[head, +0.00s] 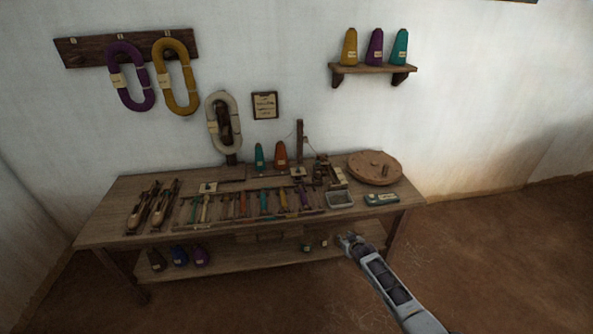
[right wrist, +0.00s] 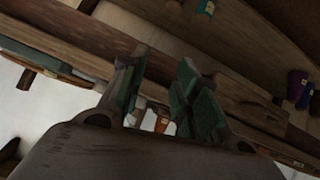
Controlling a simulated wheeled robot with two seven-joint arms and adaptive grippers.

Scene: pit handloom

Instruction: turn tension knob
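I cannot make out a tension knob for sure. A small wooden device with an upright post (head: 300,145) stands at the back right of the workbench (head: 100,228), with small dark parts (head: 322,170) beside it; their details are too small to tell. My right gripper (head: 350,240) is in front of the bench's right part, apart from the items on top. In the right wrist view its two green-padded fingers (right wrist: 157,95) are spread with nothing held between them. My left gripper is not in view.
A round wooden disc (head: 375,167), a grey tray (head: 340,199) and a teal box (head: 381,199) are on the bench's right. Shuttles (head: 153,205) lie left. Cones (head: 180,255) stand on the lower shelf. The floor to the right is clear.

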